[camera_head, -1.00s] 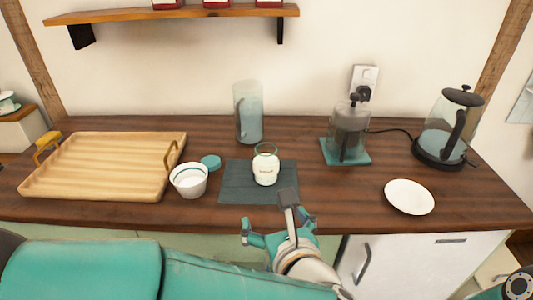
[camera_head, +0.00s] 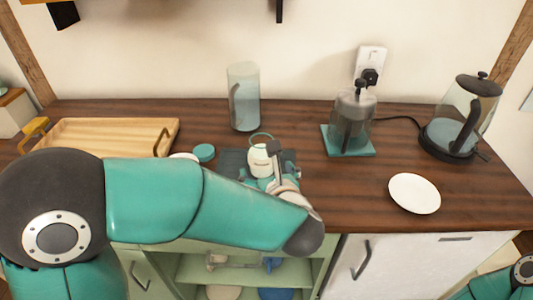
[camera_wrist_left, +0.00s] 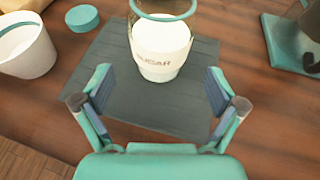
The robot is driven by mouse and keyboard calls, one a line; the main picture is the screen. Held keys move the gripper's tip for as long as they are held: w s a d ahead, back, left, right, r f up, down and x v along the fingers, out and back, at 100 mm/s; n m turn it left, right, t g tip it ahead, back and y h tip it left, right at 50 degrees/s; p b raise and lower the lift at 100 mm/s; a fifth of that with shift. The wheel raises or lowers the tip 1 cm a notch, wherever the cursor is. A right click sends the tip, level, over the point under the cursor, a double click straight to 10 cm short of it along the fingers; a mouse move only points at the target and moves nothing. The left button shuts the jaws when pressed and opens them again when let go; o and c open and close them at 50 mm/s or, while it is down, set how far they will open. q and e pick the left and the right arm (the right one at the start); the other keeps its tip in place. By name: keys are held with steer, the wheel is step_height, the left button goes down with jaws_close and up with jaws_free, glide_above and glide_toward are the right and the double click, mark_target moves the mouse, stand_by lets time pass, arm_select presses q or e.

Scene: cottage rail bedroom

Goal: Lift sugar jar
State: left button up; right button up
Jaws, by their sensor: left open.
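The sugar jar (camera_head: 261,162) is a clear glass jar with white sugar inside, standing upright on a dark slate mat (camera_head: 231,163). In the left wrist view the jar (camera_wrist_left: 160,50) shows its "SUGAR" label and open rim, just beyond my fingertips. My left gripper (camera_wrist_left: 160,83) is open and empty, its fingers to either side in front of the jar and not touching it. In the head view the left gripper (camera_head: 262,183) is low in front of the jar, partly hidden by my arm. My right gripper is not in view.
A white bowl (camera_wrist_left: 25,50) and a teal lid (camera_wrist_left: 82,18) stand left of the mat. A wooden tray (camera_head: 110,133) is far left, a glass pitcher (camera_head: 244,97) behind.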

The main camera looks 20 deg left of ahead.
mark_target(262, 161)
arm_select(q)
steer(key=shift+p+x, duration=0.55)
steer(key=shift+x, duration=2.55)
steer(key=shift+d, duration=0.1)
steer(key=shift+r, duration=0.15)
steer(key=c, duration=1.6)
